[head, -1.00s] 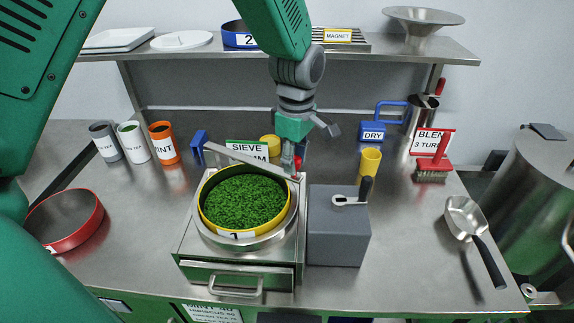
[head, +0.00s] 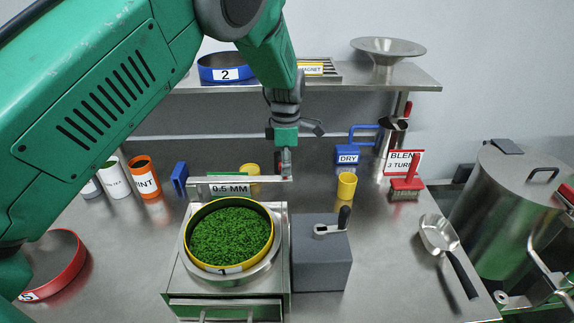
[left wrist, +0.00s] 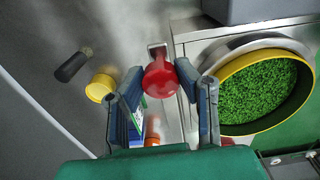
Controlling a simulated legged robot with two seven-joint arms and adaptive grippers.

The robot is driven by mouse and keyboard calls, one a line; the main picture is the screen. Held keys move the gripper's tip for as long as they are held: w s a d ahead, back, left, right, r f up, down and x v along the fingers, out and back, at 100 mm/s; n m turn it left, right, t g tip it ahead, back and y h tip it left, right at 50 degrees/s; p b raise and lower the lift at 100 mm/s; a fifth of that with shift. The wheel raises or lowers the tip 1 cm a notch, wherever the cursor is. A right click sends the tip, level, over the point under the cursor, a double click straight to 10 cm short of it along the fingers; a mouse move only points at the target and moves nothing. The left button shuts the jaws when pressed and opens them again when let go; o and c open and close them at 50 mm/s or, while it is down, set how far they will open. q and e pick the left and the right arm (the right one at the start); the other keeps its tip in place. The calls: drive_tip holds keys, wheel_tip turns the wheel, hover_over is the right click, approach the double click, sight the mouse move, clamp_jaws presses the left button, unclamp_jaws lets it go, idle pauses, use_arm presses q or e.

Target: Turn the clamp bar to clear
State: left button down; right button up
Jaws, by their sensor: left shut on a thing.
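The steel clamp bar (head: 215,181) runs nearly level behind the yellow-rimmed sieve (head: 203,266), apart from the green tea in it, and crosses in front of a sign reading 0.5 MM (head: 230,189). My left gripper (head: 285,166) is at the bar's right end, shut on its red knob. In the left wrist view the red knob (left wrist: 160,78) sits between the two finger pads (left wrist: 163,98). The sieve (left wrist: 305,92) is to the right there. Some of the bar is hidden by the knob and fingers. My right gripper is not in view.
The sieve sits on a steel drawer unit (head: 180,290). A grey block with a crank (head: 322,265) stands right of it. A shelf (head: 360,85) spans the back.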

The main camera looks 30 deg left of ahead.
use_arm(q)
drive_tip(key=shift+w+a, duration=0.1)
drive_tip(key=shift+a, duration=0.05)
drive_tip(key=c, duration=1.2)
unclamp_jaws()
drive_tip(key=shift+w+a+f, duration=0.1)
drive_tip(key=shift+w, duration=0.05)
wheel_tip(320, 180, up, 10)
drive_tip(key=shift+w+r, duration=0.1)
drive_tip(key=shift+r, duration=0.1)
drive_tip(key=shift+a+r, duration=0.1)
drive_tip(key=shift+r, duration=0.65)
